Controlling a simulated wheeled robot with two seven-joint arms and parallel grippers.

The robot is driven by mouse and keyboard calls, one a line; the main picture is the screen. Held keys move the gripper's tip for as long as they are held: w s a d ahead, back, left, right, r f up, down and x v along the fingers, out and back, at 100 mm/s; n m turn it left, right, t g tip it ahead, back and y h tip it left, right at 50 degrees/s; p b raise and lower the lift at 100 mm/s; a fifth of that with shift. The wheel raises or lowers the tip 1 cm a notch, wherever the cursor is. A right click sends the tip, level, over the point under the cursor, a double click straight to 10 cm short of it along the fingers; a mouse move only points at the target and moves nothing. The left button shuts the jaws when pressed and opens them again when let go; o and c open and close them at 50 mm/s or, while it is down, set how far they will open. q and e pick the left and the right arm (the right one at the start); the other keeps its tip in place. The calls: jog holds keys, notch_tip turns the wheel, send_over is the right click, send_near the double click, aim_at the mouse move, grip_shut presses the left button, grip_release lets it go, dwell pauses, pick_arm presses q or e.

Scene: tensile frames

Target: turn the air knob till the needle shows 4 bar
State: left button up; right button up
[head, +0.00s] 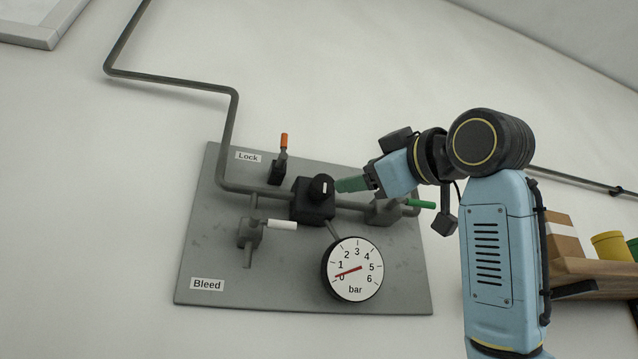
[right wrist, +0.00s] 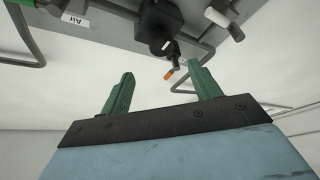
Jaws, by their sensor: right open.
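The black air knob (head: 320,187), with a white mark on its face, sits on a dark regulator block (head: 312,208) in the middle of the grey panel. The gauge (head: 354,283) hangs below it; its red needle points close to 0. My right gripper (head: 340,185) is just right of the knob in the head view, fingers toward it. In the right wrist view the green fingers (right wrist: 162,83) are apart with nothing between them, and the knob (right wrist: 160,40) shows beyond their tips. I cannot tell whether they touch it. My left gripper is out of view.
An orange-tipped Lock lever (head: 284,142) stands above the knob. A white-handled Bleed valve (head: 280,225) is at lower left, and a green-handled valve (head: 420,204) lies right, beneath my right arm. Pipes (head: 232,130) cross the panel. A wooden shelf (head: 600,276) is at far right.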

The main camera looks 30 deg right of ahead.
aim_at(327, 183)
jog(key=p+x, duration=0.4)
jog(key=x, duration=0.6)
jog(key=shift+w, duration=0.5)
jog(key=shift+w+a, duration=0.1)
jog(key=shift+w, duration=0.25)
jog(key=shift+s, duration=0.1)
jog(key=shift+c, duration=0.6)
jog(key=c, duration=0.9)
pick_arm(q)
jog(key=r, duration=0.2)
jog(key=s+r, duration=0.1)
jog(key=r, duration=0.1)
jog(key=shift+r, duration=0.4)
pick_arm(e)
jog(key=shift+o, duration=0.2)
